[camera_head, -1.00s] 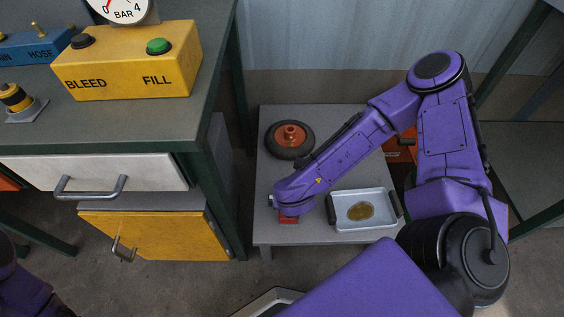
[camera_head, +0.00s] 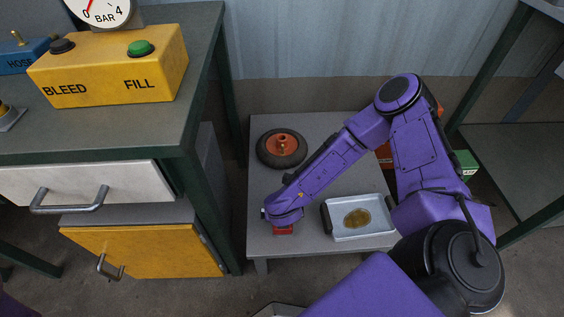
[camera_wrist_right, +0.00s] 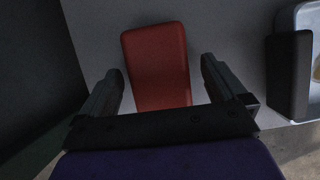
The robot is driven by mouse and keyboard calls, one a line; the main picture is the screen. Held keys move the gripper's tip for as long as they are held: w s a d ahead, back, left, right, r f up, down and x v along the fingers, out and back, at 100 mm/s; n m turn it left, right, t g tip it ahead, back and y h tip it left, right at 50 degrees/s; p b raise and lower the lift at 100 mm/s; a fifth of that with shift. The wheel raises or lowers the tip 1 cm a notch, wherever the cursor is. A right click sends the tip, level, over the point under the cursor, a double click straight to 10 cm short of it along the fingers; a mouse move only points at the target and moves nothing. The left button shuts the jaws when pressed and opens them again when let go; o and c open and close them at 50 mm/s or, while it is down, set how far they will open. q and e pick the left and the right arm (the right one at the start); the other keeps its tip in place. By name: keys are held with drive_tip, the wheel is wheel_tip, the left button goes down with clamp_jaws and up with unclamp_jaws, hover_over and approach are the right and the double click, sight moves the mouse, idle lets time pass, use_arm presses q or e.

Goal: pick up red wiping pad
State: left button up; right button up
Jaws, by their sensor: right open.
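The red wiping pad (camera_wrist_right: 157,62) lies on the low grey table (camera_head: 300,238). In the head view only a small red part of the pad (camera_head: 283,230) shows below my right wrist. My right gripper (camera_wrist_right: 160,75) is open, with one finger on each side of the pad's near part. The far end of the pad reaches past the fingertips. There are gaps between the fingers and the pad, and whether they are at its height I cannot tell. My left gripper is not in view.
A metal tray (camera_head: 374,232) with a yellowish patch and dark handles stands right of the pad. A wheel with a black tyre (camera_head: 262,150) lies behind. A workbench (camera_head: 190,130) with a yellow BLEED/FILL box (camera_head: 110,68) stands to the left.

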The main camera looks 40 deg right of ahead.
drive_tip(key=shift+f, duration=0.25)
drive_tip(key=c, duration=1.1)
drive_tip(key=shift+r, duration=0.1)
drive_tip(key=shift+c, duration=0.2)
drive_tip(key=shift+r+p, duration=0.3)
drive_tip(key=shift+r, duration=0.3)
drive_tip(key=v, duration=0.1)
drive_tip(key=p+v, duration=0.1)
drive_tip(key=v, duration=0.1)
drive_tip(key=shift+w+d+r+p, duration=0.2)
drive_tip(key=shift+r+p, duration=0.1)
drive_tip(key=shift+r, duration=0.1)
drive_tip(key=s+a+r+p, duration=0.2)
drive_tip(key=s+r+p, duration=0.6)
drive_tip(key=s, duration=0.5)
drive_tip(key=shift+a+r+p, duration=0.25)
drive_tip(key=shift+r+p, duration=0.05)
drive_tip(key=shift+p, duration=0.55)
